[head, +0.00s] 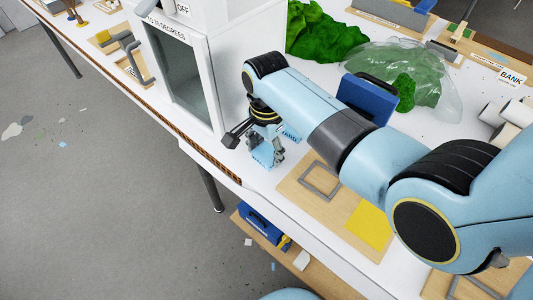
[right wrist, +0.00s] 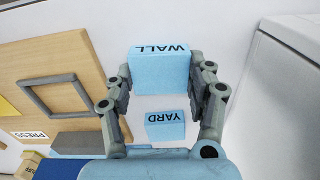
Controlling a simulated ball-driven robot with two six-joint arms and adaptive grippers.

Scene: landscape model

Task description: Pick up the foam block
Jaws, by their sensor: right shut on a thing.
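A light blue foam block (right wrist: 160,72) marked WALL sits between the fingertips of my right gripper (right wrist: 160,78) in the right wrist view, its lettering upside down. The gripper is shut on it. In the head view my right gripper (head: 269,157) points down at the white table beside the white cabinet, with the light blue block (head: 262,154) partly hidden by the fingers. I cannot tell whether the block touches the table. A second light blue block (right wrist: 166,125) marked YARD lies apart from it; its label (head: 291,134) shows behind the gripper in the head view. My left gripper is not in view.
A white cabinet (head: 231,60) with a glass door stands close left of the gripper. A wooden board (head: 300,205) with a grey frame (head: 321,181) and yellow square (head: 369,225) lies to the right. A blue case (head: 368,98) and green hills (head: 322,35) stand behind. The table's front edge is near.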

